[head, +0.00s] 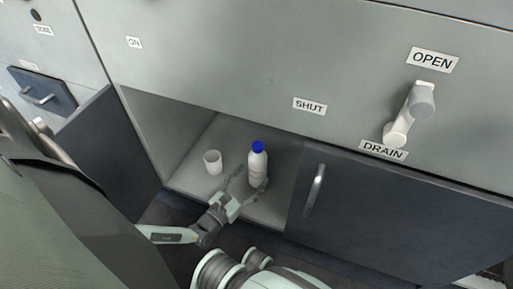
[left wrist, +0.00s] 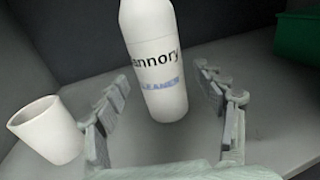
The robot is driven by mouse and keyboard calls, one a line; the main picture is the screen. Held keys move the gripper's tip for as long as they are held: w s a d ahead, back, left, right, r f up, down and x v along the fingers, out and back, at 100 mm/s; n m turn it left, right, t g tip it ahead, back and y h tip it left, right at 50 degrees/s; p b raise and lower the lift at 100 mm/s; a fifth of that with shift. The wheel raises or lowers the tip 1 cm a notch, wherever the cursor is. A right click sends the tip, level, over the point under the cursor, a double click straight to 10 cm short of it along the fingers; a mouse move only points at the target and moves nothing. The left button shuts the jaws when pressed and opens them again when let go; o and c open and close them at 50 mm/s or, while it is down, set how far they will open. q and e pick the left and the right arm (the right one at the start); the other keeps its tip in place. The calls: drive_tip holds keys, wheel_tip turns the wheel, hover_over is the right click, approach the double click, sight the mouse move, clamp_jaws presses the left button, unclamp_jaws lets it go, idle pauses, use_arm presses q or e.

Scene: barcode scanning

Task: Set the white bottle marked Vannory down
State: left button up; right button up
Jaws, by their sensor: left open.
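The white bottle marked Vannory (head: 257,168) has a blue cap and stands upright on the floor of the open cabinet. In the left wrist view the bottle (left wrist: 158,75) shows the lettering "annory" and "CLEANER"; its top is cut off by the frame. My left gripper (head: 248,186) is open at the bottle. In the left wrist view its fingers (left wrist: 170,100) are spread on either side of the bottle, with gaps between.
A white cup (head: 212,162) stands left of the bottle, and also shows in the left wrist view (left wrist: 48,130). A green box (left wrist: 300,45) is at the right back. The cabinet floor (head: 190,180) has some free room. A closed dark door (head: 390,210) with a handle is at right.

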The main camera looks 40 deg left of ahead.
use_arm(q)
drive_tip(key=s+p, duration=0.1)
drive_tip(key=s, duration=0.7)
drive_tip(key=shift+s, duration=0.25)
